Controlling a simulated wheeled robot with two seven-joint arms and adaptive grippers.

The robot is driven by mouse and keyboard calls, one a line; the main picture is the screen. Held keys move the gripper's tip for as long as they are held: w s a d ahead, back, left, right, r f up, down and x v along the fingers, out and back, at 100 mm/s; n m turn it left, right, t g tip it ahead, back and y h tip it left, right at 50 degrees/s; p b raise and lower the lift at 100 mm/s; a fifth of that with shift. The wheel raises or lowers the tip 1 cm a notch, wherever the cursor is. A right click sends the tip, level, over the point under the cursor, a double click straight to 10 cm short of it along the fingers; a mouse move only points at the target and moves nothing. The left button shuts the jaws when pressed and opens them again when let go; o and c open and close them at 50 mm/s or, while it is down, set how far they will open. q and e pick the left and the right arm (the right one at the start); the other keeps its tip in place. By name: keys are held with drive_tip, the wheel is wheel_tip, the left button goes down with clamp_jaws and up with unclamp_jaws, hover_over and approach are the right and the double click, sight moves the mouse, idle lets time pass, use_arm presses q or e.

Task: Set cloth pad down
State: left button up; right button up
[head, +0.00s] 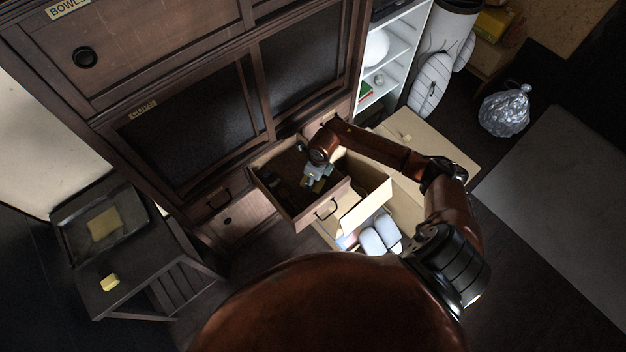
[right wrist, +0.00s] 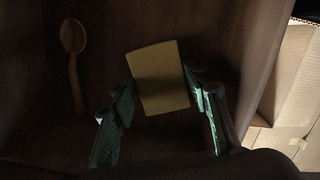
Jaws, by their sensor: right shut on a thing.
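My right gripper (head: 317,177) reaches down into an open drawer (head: 341,203) of the dark wooden cabinet. In the right wrist view the green fingers of the right gripper (right wrist: 159,84) are shut on a flat yellowish cloth pad (right wrist: 160,68), one finger at each side. The pad is slightly tilted over the dark drawer floor; I cannot tell whether it touches the floor. A wooden spoon (right wrist: 73,45) lies in the drawer to the left of the pad. My left gripper is not in view.
A dark side table (head: 141,275) at the left bears a tray (head: 137,230) with a yellow pad and a small yellow block (head: 110,282). An open cardboard box (head: 362,207) stands right beside the drawer. A silver bag (head: 504,112) sits at the right.

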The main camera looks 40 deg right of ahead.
sight(317, 183)
drive_tip(key=o, duration=1)
drive_tip(key=shift+f, duration=0.15)
drive_tip(key=r+p, duration=0.1)
drive_tip(key=r, duration=0.3)
drive_tip(key=s+r+p, duration=0.1)
drive_tip(key=r, duration=0.3)
drive_tip(key=r+p, duration=0.1)
drive_tip(key=r, duration=0.3)
drive_tip(key=shift+s+d+r, duration=0.15)
drive_tip(key=shift+d, duration=0.15)
